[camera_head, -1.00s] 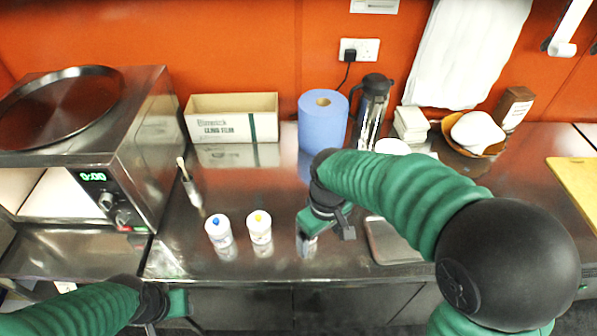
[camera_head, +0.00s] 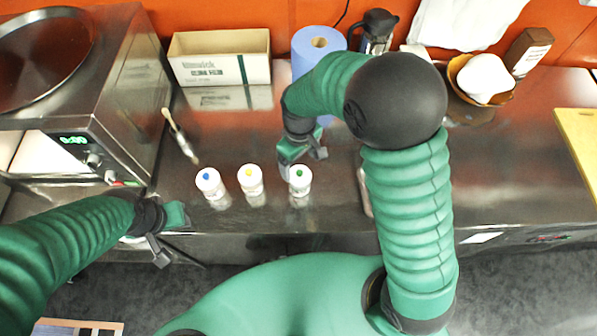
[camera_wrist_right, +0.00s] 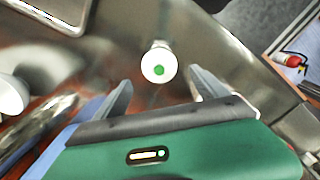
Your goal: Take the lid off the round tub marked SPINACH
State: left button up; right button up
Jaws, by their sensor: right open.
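Three small round white tubs stand in a row on the steel counter: one with a blue dot on its lid (camera_head: 210,182), one with a yellow dot (camera_head: 250,180), one with a green dot (camera_head: 300,180). Their labels are too small to read, so I cannot tell which says SPINACH. My right gripper (camera_head: 302,158) is open and empty, just behind the green-dot tub. In the right wrist view the green-dot tub (camera_wrist_right: 158,64) lies ahead, between the spread fingers (camera_wrist_right: 160,84). My left gripper (camera_head: 170,235) is at the counter's front edge, left of the tubs; its jaws are unclear.
A brush (camera_head: 180,137) lies left of the tubs. An oven (camera_head: 110,110) stands at the left. Behind are a cardboard box (camera_head: 220,58), a blue paper roll (camera_head: 318,45) and a flask (camera_head: 376,32). A bowl (camera_head: 482,80) and a yellow board (camera_head: 580,135) are at the right.

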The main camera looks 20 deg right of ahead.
aim_at(299, 172)
jog(key=f, duration=0.1)
jog(key=f+p, duration=0.1)
jog(key=f, duration=0.3)
jog(key=shift+d, duration=0.35)
jog(key=shift+a+f, duration=0.2)
jog(key=shift+f, duration=0.05)
jog(key=shift+w+a, duration=0.1)
jog(key=shift+a, duration=0.3)
jog(key=shift+c, duration=1)
jog(key=shift+d, duration=0.45)
jog(key=c, duration=1)
jog(key=shift+c, duration=0.8)
pick_arm(q)
jog(key=shift+d+r, duration=0.15)
jog(key=shift+r, duration=0.65)
pick_arm(e)
jog(key=shift+a, duration=0.1)
